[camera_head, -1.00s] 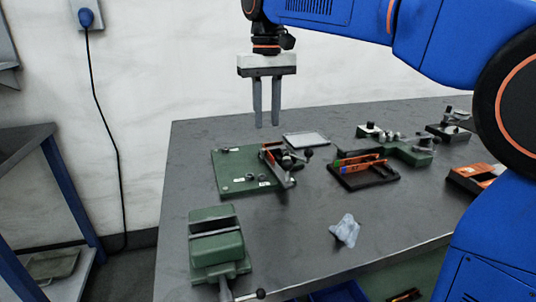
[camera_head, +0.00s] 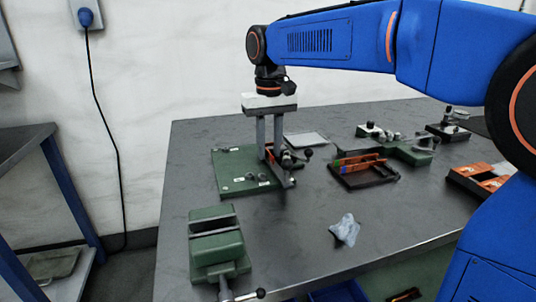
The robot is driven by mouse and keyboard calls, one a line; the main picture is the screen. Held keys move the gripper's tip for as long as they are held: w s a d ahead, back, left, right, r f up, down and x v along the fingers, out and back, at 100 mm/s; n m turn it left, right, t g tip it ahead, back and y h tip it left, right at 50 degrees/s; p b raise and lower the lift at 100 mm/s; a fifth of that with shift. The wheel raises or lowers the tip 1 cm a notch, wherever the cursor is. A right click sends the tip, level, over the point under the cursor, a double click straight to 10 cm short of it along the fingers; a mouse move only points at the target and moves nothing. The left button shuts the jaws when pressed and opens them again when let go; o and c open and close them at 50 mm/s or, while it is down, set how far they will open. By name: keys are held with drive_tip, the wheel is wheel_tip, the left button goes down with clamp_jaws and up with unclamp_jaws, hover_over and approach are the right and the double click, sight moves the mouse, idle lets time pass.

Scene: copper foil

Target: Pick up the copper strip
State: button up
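A green board (camera_head: 228,172) lies on the table with a small clamping fixture (camera_head: 284,170) at its right side. A thin orange-copper piece (camera_head: 270,155), which looks like the copper strip, shows at the fixture, between my fingers in this view. My gripper (camera_head: 270,157) points straight down over it. Its two grey fingers are apart, with their tips low at the fixture. I cannot tell whether either finger touches the strip, and the fixture and fingers hide part of it.
A flat grey plate (camera_head: 305,140) lies behind the fixture. A dark tray with orange-handled tools (camera_head: 362,170) is to the right. Bare table lies between them.

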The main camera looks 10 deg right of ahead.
clamp_jaws()
idle(1.4)
